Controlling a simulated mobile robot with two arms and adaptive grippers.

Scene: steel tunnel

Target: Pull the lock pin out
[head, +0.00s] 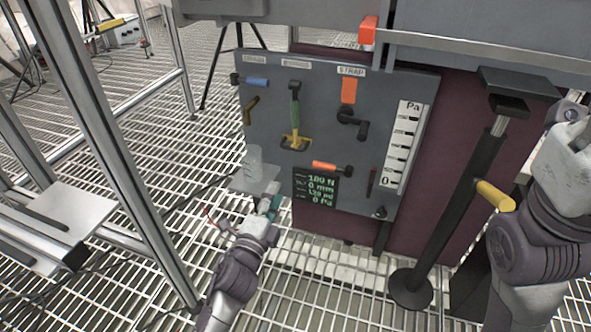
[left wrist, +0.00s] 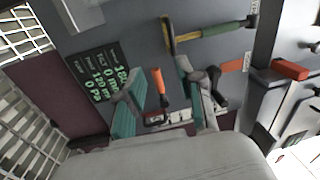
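A grey panel (head: 300,75) carries several fittings. An orange handle (head: 330,167) with a dark end sticks out low on it, just above the dark readout; it looks like the lock pin, though no readable label confirms this. My left gripper (head: 268,205) is low and left of this handle in the head view, apart from the panel. In the left wrist view, the gripper's teal fingers (left wrist: 158,74) are spread, with the orange handle (left wrist: 158,82) showing beyond and between them. Contact is not visible.
The panel also holds a green lever (head: 295,105) on a yellow base, a blue handle (head: 255,82), a black crank (head: 355,123) and a readout (head: 315,186). A clear jar (head: 254,160) stands left. A black post (head: 440,215) stands right. Metal frame posts stand left.

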